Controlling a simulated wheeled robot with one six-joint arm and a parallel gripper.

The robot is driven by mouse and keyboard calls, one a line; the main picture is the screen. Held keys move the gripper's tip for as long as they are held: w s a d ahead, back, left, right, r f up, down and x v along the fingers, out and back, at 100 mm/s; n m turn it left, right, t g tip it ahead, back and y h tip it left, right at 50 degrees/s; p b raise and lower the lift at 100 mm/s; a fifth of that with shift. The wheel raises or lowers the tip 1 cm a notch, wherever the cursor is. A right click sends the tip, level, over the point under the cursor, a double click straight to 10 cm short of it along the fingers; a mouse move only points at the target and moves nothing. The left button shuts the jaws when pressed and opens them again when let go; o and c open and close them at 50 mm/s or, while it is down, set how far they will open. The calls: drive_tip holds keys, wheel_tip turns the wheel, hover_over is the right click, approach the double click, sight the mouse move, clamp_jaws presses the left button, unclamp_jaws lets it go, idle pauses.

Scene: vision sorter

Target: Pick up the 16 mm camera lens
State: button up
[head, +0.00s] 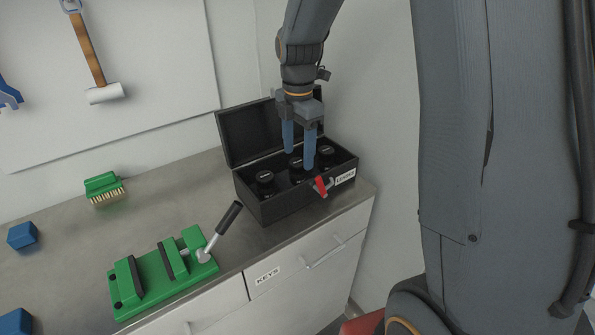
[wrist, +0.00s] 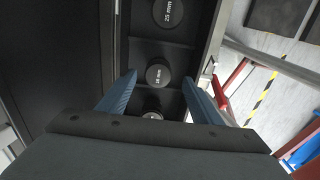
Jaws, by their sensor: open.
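The 16 mm camera lens (wrist: 158,75), a black cylinder with a pale printed label on its top, stands upright in the middle compartment of an open black case. In the head view the middle lens (head: 296,162) is partly hidden by my fingers. My gripper (head: 299,158) is open and points down over the case. In the wrist view its blue fingers (wrist: 160,78) lie on either side of the 16 mm lens, with gaps showing. I cannot tell how far down the tips reach.
A 25 mm lens (wrist: 170,12) and another lens (wrist: 152,107) stand in the neighbouring compartments. The case lid (head: 248,131) stands open behind. A red latch (head: 321,186) is at the case front (head: 290,204). A green clamp fixture (head: 150,283) with a lever is left on the counter.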

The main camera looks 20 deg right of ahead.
sight(298, 162)
drive_tip(key=shift+w+f+p, duration=0.15)
drive_tip(key=shift+f+p, duration=0.85)
drive_tip(key=shift+f, duration=1.45)
drive_tip(key=c, duration=1.3)
